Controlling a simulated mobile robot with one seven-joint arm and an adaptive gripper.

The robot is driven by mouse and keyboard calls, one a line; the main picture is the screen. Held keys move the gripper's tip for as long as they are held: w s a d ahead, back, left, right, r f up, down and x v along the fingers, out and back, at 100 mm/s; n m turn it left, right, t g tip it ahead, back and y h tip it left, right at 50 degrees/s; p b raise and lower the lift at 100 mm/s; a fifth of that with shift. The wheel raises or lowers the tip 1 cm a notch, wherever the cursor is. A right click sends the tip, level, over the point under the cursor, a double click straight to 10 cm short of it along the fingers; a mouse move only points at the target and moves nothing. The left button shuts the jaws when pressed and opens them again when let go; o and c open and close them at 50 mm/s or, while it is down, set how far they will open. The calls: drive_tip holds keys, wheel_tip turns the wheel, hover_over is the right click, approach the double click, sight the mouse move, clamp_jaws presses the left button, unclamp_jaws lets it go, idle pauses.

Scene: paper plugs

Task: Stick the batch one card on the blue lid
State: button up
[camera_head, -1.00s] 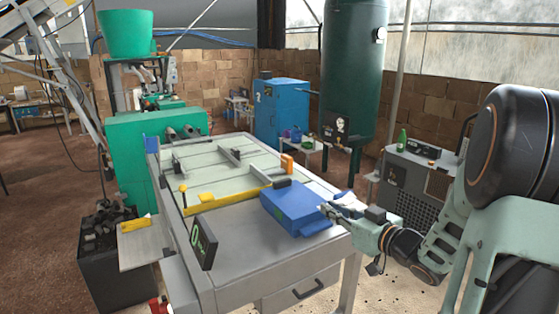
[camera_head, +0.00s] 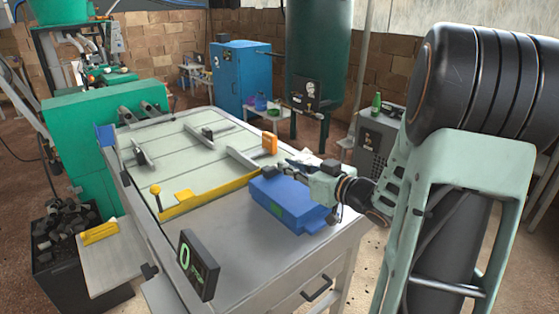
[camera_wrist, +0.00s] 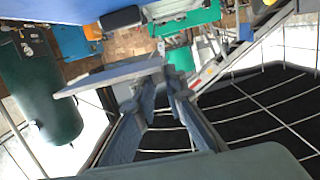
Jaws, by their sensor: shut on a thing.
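A blue box with a blue lid (camera_head: 286,194) sits on the right part of the metal table in the head view. A blue surface, apparently this box, fills the upper left of the wrist view (camera_wrist: 50,9). My gripper (camera_head: 297,166) is at the far right side of the box, seemingly above its lid. In the wrist view my gripper (camera_wrist: 158,84) is shut on the edge of a thin pale flat card (camera_wrist: 106,76). The card is apart from the blue surface there. I cannot read any writing on it.
The metal table (camera_head: 240,245) has bare room in front of the box. A black display reading 0 (camera_head: 198,266) stands at its front left. A yellow bar (camera_head: 205,197) and an orange block (camera_head: 270,144) lie behind. A green machine (camera_head: 100,125) is at the left.

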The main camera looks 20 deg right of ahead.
sight(289, 202)
drive_tip(key=shift+f+b, duration=3.6)
drive_tip(key=shift+f, duration=0.3)
drive_tip(key=shift+s+f, duration=0.1)
drive_tip(key=shift+f, duration=0.75)
drive_tip(key=o, duration=0.8)
drive_tip(key=shift+o, duration=0.2)
drive_tip(key=v, duration=1.2)
